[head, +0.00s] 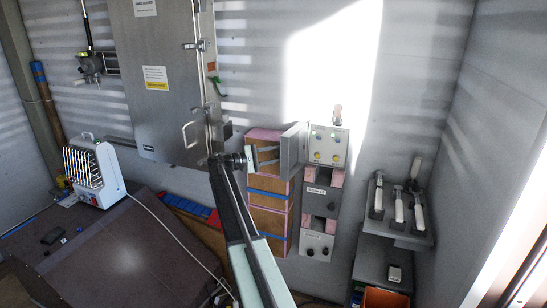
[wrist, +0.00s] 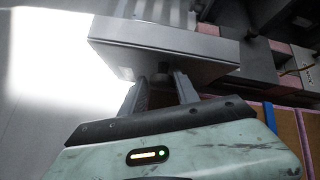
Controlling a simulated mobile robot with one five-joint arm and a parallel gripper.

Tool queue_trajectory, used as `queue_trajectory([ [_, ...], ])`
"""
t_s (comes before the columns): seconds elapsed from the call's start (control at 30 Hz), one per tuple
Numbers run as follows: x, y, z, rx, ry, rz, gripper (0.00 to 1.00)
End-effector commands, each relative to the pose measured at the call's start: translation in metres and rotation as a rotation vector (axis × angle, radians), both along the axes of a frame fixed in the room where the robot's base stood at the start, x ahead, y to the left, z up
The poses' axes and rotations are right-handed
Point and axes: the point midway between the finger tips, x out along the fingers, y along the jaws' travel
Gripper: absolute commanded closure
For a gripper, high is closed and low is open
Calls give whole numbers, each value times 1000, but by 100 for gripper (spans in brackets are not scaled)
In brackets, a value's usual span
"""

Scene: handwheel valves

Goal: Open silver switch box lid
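The silver switch box (head: 328,147) is on the wall right of centre in the head view. Its face with small green, yellow and blue parts is exposed. Its silver lid (head: 291,149) stands out from the box's left side, swung open. In the wrist view the lid (wrist: 165,42) is a broad grey panel just beyond the fingertips. My gripper (head: 277,157) is left of the lid, its two fingers apart with a gap between them. In the wrist view my gripper (wrist: 159,80) has its tips at the lid's lower edge; I cannot tell if they touch.
Pink-edged wooden blocks (head: 267,195) stand behind and below my gripper. More grey boxes (head: 318,243) sit below the switch box. A large metal cabinet (head: 165,75) is at the left. A grey shelf with white-handled levers (head: 398,215) is at the right. A white heater (head: 92,172) stands far left.

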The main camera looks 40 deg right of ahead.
Motion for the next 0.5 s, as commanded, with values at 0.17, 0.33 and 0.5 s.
queue_trajectory([
  [0.17,0,0,0,2,-1,0,64],
  [0.33,0,-1,-1,3,-1,0,64],
  [0.5,1,3,-1,3,-1,1,64],
])
